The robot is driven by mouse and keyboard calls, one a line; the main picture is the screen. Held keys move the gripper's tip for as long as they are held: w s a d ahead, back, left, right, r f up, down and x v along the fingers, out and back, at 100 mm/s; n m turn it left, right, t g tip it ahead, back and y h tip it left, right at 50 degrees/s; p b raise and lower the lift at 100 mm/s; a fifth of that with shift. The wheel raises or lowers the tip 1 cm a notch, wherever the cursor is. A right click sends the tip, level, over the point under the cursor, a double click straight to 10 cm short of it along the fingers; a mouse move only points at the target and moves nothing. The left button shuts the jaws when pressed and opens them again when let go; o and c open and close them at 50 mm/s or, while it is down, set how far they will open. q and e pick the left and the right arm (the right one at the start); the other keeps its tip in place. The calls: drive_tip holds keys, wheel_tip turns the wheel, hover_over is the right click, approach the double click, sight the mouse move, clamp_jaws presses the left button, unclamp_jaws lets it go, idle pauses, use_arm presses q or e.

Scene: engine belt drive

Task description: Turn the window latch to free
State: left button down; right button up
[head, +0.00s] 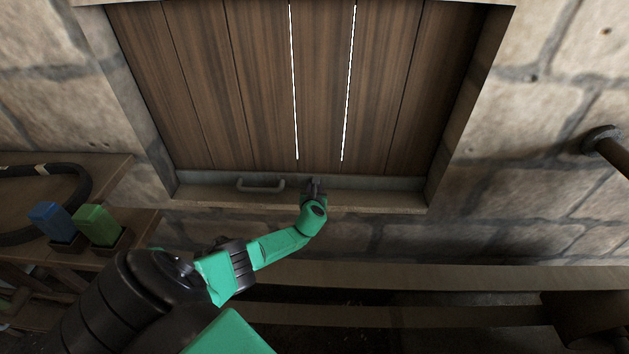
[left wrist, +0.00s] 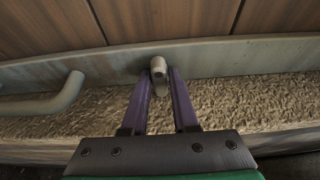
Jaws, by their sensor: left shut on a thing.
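A wooden plank window shutter (head: 265,85) fills the recess in the stone wall, with a grey rail along its bottom edge. The latch shows in the left wrist view as a small pale metal knob (left wrist: 159,70) on that rail. My left gripper (head: 314,188) is at the rail, and in the left wrist view its two purple fingers (left wrist: 159,88) are closed on the latch from both sides. In the head view the gripper hides most of the latch, so its turn angle is hard to tell. My right gripper is not in view.
A grey bar handle (head: 260,185) sits on the rail left of the latch; it also shows in the left wrist view (left wrist: 45,103). A stone sill lies below. A shelf at left holds a blue block (head: 50,219), a green block (head: 97,224) and a black hose (head: 75,180). A pipe (head: 605,145) juts out at right.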

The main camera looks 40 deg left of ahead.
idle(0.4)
use_arm(q)
drive_tip(key=c, duration=1.1)
unclamp_jaws()
drive_tip(key=shift+o, duration=0.2)
drive_tip(key=shift+s+d+r+p, duration=0.15)
drive_tip(key=shift+s+d+p, duration=0.1)
drive_tip(key=shift+p, duration=0.1)
drive_tip(key=p+v, duration=0.4)
drive_tip(key=v, duration=1)
drive_tip(key=shift+w, duration=0.1)
